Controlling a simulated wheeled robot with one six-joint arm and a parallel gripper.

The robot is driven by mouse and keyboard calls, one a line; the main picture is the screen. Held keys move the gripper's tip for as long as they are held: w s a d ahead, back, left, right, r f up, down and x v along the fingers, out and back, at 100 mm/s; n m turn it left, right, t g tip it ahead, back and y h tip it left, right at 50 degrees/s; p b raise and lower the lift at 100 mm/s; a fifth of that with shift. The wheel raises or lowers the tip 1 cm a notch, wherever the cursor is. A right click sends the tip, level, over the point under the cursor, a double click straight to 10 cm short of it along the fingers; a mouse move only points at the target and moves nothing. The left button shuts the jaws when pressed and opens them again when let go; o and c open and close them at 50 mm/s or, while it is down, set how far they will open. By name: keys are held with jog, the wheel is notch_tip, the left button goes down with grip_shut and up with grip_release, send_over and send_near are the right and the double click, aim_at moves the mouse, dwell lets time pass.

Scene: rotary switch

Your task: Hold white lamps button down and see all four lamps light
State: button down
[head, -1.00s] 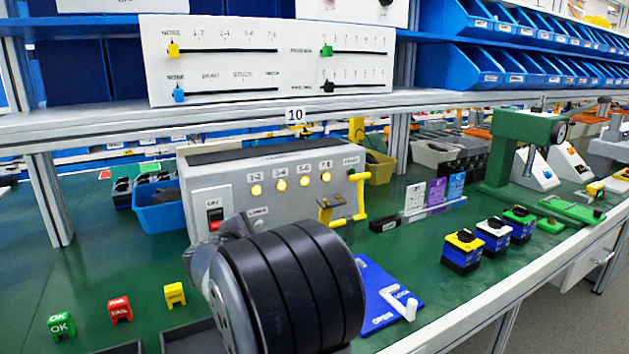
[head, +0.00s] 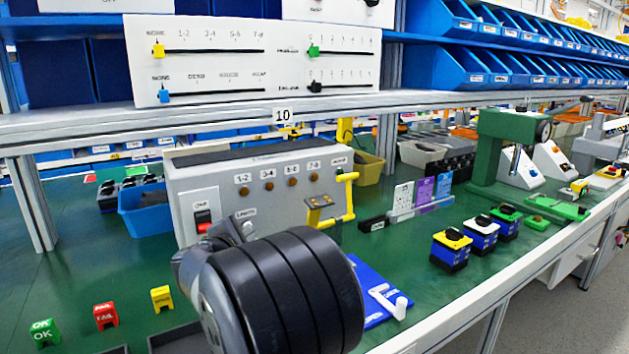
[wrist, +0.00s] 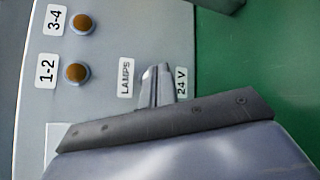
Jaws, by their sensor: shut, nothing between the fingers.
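The grey test box (head: 280,209) stands on the green bench. Its row of round lamps, labelled 1-2 (head: 244,191), 3-4 (head: 268,187), 5-6 (head: 291,183) and 7-8 (head: 314,178), is dull amber and unlit. In the wrist view, lamps 1-2 (wrist: 77,73) and 3-4 (wrist: 82,24) are also unlit. My gripper (wrist: 157,84) is shut and empty, with its fingertips beside the LAMPS label (wrist: 125,77). The white button is not visible; the fingers may cover it. Whether they touch it I cannot tell.
A red switch (head: 202,220) is at the panel's left. A yellow handle (head: 349,200) and a small fixture (head: 320,205) are at its right. A blue plate with a white lever (head: 385,300) lies right of my arm. Coloured tags (head: 105,315) stand front left.

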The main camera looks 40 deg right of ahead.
jog(key=shift+s+a, duration=0.1)
jog(key=shift+s, duration=0.15)
jog(key=shift+s+a+b, duration=0.2)
jog(key=shift+s+b, duration=0.05)
jog(key=shift+s, duration=0.55)
jog(key=shift+s+a+b, duration=0.2)
jog(key=shift+s+b, duration=0.05)
jog(key=shift+s, duration=0.6)
jog(key=shift+s+a+b, duration=0.2)
jog(key=shift+s+b, duration=0.05)
jog(key=shift+s, duration=0.55)
jog(key=shift+w, duration=0.1)
